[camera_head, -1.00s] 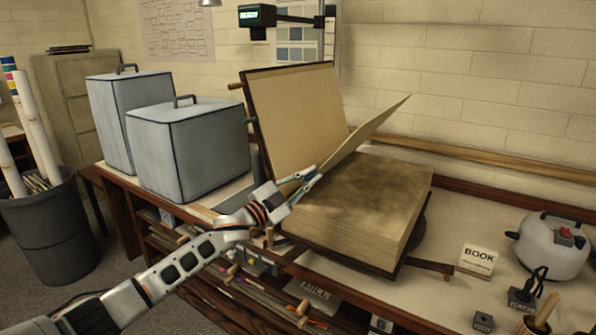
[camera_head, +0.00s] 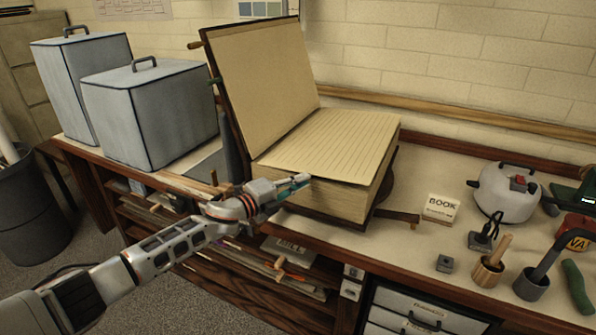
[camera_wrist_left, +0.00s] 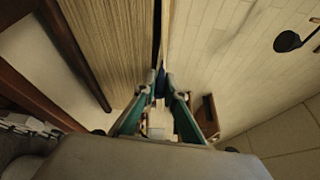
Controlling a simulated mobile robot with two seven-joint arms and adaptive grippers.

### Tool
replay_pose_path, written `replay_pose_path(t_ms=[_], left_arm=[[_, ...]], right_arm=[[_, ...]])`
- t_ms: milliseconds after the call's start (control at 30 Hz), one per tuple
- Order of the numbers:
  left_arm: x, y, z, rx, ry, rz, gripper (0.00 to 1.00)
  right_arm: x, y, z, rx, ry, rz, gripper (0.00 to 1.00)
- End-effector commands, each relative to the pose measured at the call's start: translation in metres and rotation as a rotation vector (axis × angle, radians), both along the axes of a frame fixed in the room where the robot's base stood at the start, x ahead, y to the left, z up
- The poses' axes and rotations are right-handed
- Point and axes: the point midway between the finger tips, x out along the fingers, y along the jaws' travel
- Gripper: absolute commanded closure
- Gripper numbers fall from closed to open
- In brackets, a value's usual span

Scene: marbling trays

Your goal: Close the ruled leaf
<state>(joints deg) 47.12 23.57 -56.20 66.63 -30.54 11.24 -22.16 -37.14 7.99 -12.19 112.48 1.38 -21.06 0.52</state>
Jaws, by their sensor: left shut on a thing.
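The ruled leaf (camera_head: 335,145), pale with fine lines, lies nearly flat over the thick page block (camera_head: 312,197) of the big open book. It also shows in the left wrist view (camera_wrist_left: 215,60), with a dark narrow gap between it and the block's striped page edges (camera_wrist_left: 105,45). The book's cover (camera_head: 262,85) stands up, leaning back on the left. My left gripper (camera_head: 303,179) is at the leaf's near left edge, shut on it; its fingers show close together in the left wrist view (camera_wrist_left: 162,84). My right gripper is not in view.
Two grey lidded boxes (camera_head: 150,112) stand left of the book. A BOOK card (camera_head: 440,208), a grey kettle-like pot (camera_head: 507,195) and several small tools stand to the right. Shelves and drawers (camera_head: 415,315) lie below the bench's front edge.

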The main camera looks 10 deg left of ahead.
Motion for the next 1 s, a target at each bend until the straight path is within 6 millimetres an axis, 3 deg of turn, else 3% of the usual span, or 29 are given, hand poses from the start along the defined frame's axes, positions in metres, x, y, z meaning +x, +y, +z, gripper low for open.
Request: replay_pose_path(t_ms=[300,767,800,833,1000], left_arm=[[0.0,0.0,-0.016,0.083,-0.03,0.001,1.0],[0.0,0.0,-0.02,0.093,-0.031,0.001,1.0],[0.0,0.0,-0.02,0.093,-0.03,0.001,0.8],[0.0,0.0,-0.02,0.093,-0.03,0.001,0.72],[0.0,0.0,-0.019,0.092,-0.031,0.001,0.72]], right_arm=[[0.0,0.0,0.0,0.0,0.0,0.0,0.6],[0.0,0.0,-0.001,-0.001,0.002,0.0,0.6],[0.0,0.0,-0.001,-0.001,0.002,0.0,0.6],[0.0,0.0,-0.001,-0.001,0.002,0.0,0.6],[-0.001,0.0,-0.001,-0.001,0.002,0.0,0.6]])
